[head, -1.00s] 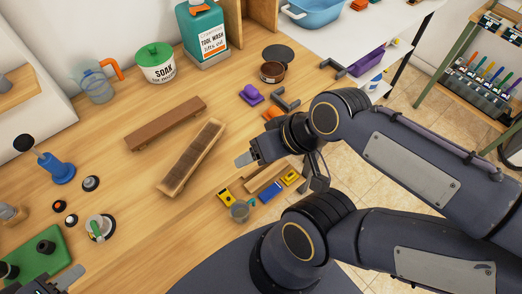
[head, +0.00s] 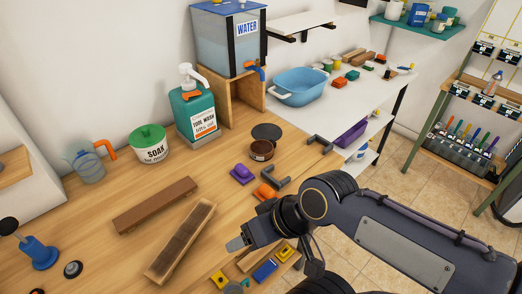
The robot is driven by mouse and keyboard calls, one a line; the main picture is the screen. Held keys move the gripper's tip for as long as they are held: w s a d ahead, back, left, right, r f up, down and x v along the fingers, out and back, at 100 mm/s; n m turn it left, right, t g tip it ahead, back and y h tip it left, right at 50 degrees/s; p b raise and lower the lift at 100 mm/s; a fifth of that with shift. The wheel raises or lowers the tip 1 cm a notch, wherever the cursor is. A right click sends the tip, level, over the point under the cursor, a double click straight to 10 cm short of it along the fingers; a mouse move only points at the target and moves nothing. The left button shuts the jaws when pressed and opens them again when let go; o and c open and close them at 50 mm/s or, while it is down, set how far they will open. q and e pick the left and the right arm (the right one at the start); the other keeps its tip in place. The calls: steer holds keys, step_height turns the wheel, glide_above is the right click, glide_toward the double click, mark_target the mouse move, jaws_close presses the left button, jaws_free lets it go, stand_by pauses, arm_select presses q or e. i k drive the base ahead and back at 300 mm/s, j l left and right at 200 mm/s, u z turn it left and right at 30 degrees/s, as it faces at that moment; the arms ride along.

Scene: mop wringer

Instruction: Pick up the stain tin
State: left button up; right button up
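The stain tin (head: 261,151) looks like a low, round, open brown tin. It stands on the wooden bench in the head view, right of centre, with a dark round lid (head: 267,131) lying just behind it. My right gripper (head: 237,243) is over the bench, nearer to me and apart from the tin. Its pale fingertips point left, and I cannot tell whether they are open or shut. I see nothing held in it. My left gripper is out of view.
A purple block (head: 242,174), an orange piece (head: 264,192) and dark grey brackets (head: 276,182) lie near the tin. Wooden trays (head: 180,245) lie to the left. A green tool wash bottle (head: 195,112) and a wooden stand with the water tank (head: 226,45) rise behind.

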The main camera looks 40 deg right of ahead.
mark_target(260, 150)
steer(key=l+u, duration=0.1)
steer(key=u, duration=0.3)
steer(key=l+u, duration=0.15)
steer(key=u, duration=0.2)
steer(key=k+l+u, duration=0.3)
steer(key=l, duration=0.2)
steer(key=k+l+u, duration=0.25)
steer(key=l, duration=0.2)
steer(key=k+l+u, duration=0.3)
steer(key=k+l, duration=0.15)
steer(key=l, duration=0.2)
steer(key=k+l, duration=0.1)
steer(key=l, duration=0.2)
steer(key=k+l, duration=0.15)
steer(key=l, duration=0.2)
steer(key=k+l, duration=0.1)
steer(key=l, duration=0.25)
steer(key=u, duration=0.05)
